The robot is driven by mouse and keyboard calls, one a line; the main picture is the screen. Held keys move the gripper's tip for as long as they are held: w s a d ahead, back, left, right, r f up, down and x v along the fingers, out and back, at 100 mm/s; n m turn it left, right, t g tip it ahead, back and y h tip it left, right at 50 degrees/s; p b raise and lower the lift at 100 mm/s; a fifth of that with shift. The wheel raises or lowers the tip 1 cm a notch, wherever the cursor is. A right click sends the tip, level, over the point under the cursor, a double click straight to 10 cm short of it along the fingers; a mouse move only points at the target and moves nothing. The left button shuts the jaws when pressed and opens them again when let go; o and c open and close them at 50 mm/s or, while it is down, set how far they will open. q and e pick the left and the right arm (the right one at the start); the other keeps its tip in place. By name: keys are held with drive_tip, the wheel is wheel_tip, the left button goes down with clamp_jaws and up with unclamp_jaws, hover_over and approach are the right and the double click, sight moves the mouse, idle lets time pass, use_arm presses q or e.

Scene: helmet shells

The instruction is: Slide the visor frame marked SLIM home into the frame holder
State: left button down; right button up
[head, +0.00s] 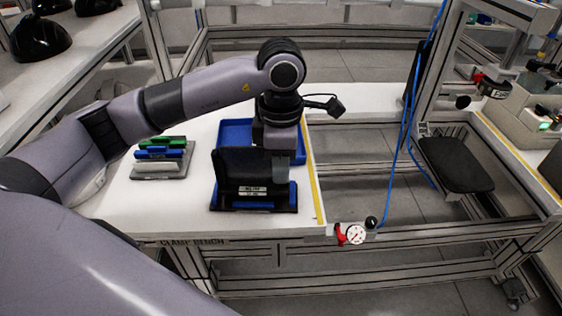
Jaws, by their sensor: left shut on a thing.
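A black frame holder (253,206) stands at the front of the white bench, with blue strips along its base and a small printed label too small to read. A dark upright panel (233,166) rises from it; I cannot tell whether this is part of the holder or the visor frame. My left gripper (282,160) points down at the right part of this panel, shut on a piece I take to be the visor frame. That piece is mostly hidden, and no SLIM mark is readable. My right gripper is not in view.
A yellow strip (314,180) runs along the bench's right edge. A dial gauge (355,234) sits at the front corner. A blue hose (400,125) hangs at right.

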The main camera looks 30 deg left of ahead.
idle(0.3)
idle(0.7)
use_arm(q)
drive_tip(key=shift+b, duration=0.45)
idle(0.8)
drive_tip(key=shift+f, duration=0.2)
drive_tip(key=shift+f+b, duration=0.45)
drive_tip(key=shift+b, duration=0.1)
drive_tip(key=shift+f+b, duration=0.45)
drive_tip(key=shift+f, duration=0.05)
drive_tip(key=c, duration=0.9)
unclamp_jaws()
drive_tip(key=shift+c, duration=0.2)
